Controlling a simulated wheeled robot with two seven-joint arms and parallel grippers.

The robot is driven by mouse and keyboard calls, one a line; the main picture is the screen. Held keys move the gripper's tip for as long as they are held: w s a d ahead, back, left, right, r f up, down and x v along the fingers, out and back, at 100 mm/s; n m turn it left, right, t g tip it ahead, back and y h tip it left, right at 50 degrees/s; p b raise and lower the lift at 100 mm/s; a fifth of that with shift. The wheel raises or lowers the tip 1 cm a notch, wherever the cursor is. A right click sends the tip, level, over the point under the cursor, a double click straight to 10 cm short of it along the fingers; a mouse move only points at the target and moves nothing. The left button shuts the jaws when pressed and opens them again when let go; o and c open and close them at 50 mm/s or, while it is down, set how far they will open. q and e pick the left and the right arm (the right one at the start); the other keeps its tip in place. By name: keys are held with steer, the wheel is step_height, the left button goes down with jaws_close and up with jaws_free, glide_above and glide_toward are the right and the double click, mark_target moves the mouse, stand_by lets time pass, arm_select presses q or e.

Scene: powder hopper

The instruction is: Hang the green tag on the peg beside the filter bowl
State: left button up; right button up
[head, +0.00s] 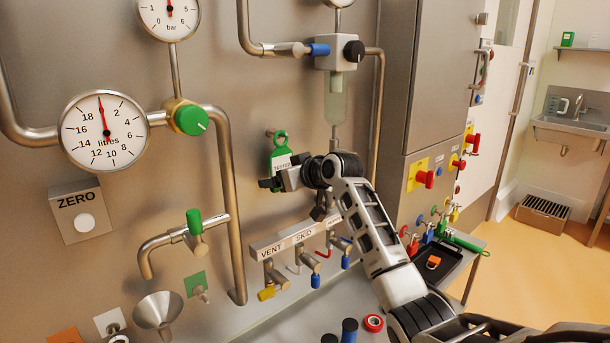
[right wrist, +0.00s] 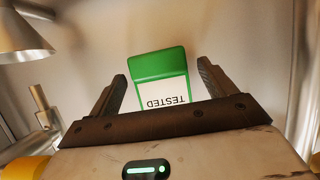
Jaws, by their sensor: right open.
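The green tag (head: 281,152) has a ring-shaped top and a white label. It is upright against the steel panel, its ring at the short peg (head: 270,133), and it looks hung there. The filter bowl (head: 336,98) is the pale clear cylinder to the right. My right gripper (head: 270,183) is at the tag's lower end. In the right wrist view, the tag (right wrist: 158,65), reading TESTED upside down, shows between the two spread fingers, with a gap on each side. The fingers partly hide the tag's lower edge in the head view. My left gripper is out of view.
A pipe (head: 227,200) runs down left of the tag. A funnel (head: 158,312) is at lower left. A black tray (head: 440,265) with an orange item stands at right.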

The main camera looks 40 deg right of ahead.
steer(key=v, duration=1.5)
steer(key=s+a+f+g, duration=0.1)
steer(key=a+f, duration=0.3)
steer(key=f, duration=0.3)
steer(key=s+a+f+n, duration=0.1)
steer(key=s+a+f, duration=0.15)
steer(key=f, duration=0.55)
steer(key=s+a+f+g, duration=0.1)
steer(key=a+f, duration=0.3)
steer(key=f, duration=0.3)
steer(key=s+a+f+y, duration=0.2)
steer(key=s+a+f, duration=1.1)
steer(key=s+a, duration=0.3)
steer(key=shift+s+g+y+b, duration=0.3)
steer(key=shift+s+b, duration=0.15)
steer(key=shift+s, duration=0.4)
